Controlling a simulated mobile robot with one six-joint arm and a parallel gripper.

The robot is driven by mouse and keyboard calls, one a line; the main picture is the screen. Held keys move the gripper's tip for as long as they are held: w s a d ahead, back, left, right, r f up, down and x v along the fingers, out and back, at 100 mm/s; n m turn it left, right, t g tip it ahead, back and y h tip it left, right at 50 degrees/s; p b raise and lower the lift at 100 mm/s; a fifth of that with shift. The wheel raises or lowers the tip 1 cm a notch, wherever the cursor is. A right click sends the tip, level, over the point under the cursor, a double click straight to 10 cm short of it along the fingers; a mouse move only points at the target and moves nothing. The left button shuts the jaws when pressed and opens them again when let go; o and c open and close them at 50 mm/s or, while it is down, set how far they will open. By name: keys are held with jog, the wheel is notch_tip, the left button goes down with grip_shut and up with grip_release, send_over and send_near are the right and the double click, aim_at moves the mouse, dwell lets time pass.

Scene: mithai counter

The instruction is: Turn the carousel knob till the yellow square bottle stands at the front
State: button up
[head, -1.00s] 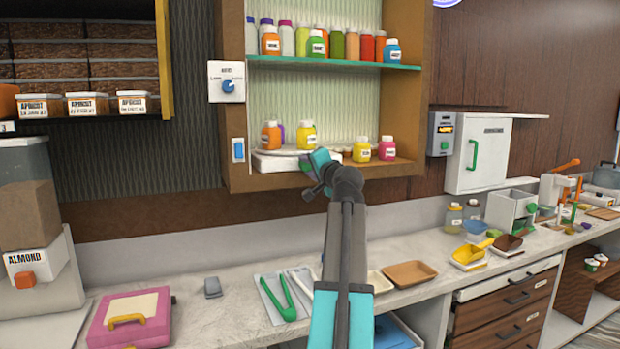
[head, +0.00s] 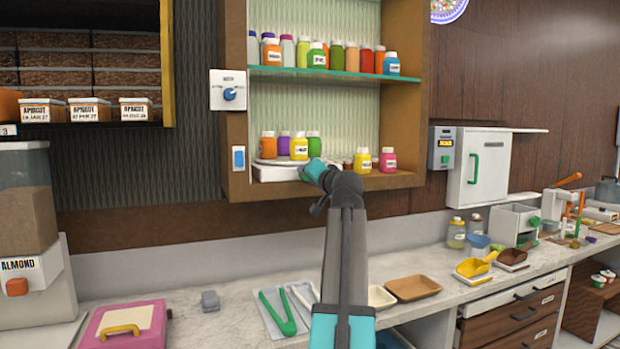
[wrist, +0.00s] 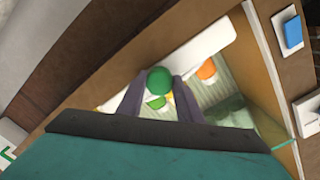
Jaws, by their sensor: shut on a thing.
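The carousel stands on the lower shelf at the left, on a white base (head: 275,173). On it are an orange bottle (head: 267,146), a purple bottle (head: 283,146), a yellow bottle (head: 299,149) with a white cap and label, and a green bottle (head: 314,147). The yellow one stands toward the front, right of the orange; its square shape is hard to tell. In the wrist view my gripper (wrist: 161,92) is shut on a round green knob (wrist: 159,80). In the head view my arm hides the knob and the base's right part.
Another yellow bottle (head: 362,160) and a pink bottle (head: 388,160) stand on the same shelf, right of my gripper. The cabinet's side walls (head: 237,120) bound the space. Bottles line the teal shelf (head: 335,74) above. Green tongs (head: 277,312) lie on the counter below.

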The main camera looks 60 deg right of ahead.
jog(key=shift+f, duration=0.2)
jog(key=o, duration=0.9)
jog(key=shift+o, duration=0.7)
jog(key=shift+r, duration=0.1)
jog(key=shift+s+a, duration=0.1)
jog(key=b+v, duration=0.1)
jog(key=v, duration=1.2)
jog(key=shift+s+b, duration=0.25)
jog(key=shift+b, duration=0.05)
jog(key=shift+a, duration=0.15)
